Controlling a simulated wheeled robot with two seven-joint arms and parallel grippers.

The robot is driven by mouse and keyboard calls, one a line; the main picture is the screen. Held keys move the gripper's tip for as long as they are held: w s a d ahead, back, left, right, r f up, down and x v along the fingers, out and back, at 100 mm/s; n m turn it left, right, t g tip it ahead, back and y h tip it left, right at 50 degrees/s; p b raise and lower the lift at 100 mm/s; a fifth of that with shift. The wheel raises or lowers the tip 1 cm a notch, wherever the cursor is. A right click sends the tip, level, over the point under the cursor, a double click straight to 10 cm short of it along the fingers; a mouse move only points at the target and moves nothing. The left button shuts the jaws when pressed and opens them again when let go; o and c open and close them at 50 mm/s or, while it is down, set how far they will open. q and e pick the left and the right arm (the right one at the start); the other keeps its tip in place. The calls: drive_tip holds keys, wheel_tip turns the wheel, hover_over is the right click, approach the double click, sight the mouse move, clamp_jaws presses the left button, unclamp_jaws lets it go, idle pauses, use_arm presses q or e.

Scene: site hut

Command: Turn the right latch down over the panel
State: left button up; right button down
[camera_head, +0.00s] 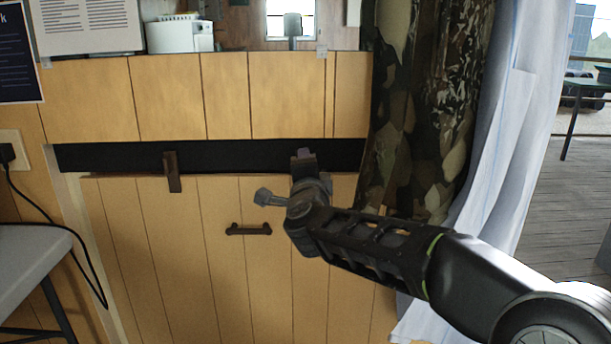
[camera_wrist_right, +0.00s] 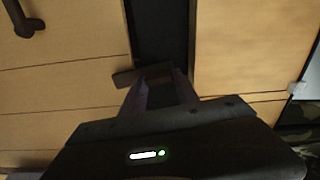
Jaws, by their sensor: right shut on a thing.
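The wooden panel (camera_head: 165,245) stands upright below a dark gap, with a small dark handle (camera_head: 248,229) on it. The left latch (camera_head: 172,172) is a dark brown bar, standing upright across the panel's top edge. My right gripper (camera_head: 305,163) is at the panel's top edge, to the right of the handle, and hides most of the right latch in the head view. In the right wrist view, the gripper (camera_wrist_right: 160,75) is shut on the right latch (camera_wrist_right: 123,78); its dark end shows beside the fingers, at the panel edge. My left gripper is not in view.
A camouflage curtain (camera_head: 415,100) and a white sheet (camera_head: 505,130) hang close to my right arm. A grey seat (camera_head: 30,262) stands at the left, by a black cable. A white box (camera_head: 180,36) is on the ledge above.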

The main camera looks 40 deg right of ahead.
drive_tip(key=shift+f+m+b, duration=0.15)
drive_tip(key=shift+m+b, duration=0.3)
drive_tip(key=shift+m, duration=0.35)
drive_tip(key=c, duration=0.9)
unclamp_jaws()
drive_tip(key=p+v, duration=0.1)
drive_tip(key=v, duration=0.7)
drive_tip(key=shift+p, duration=0.35)
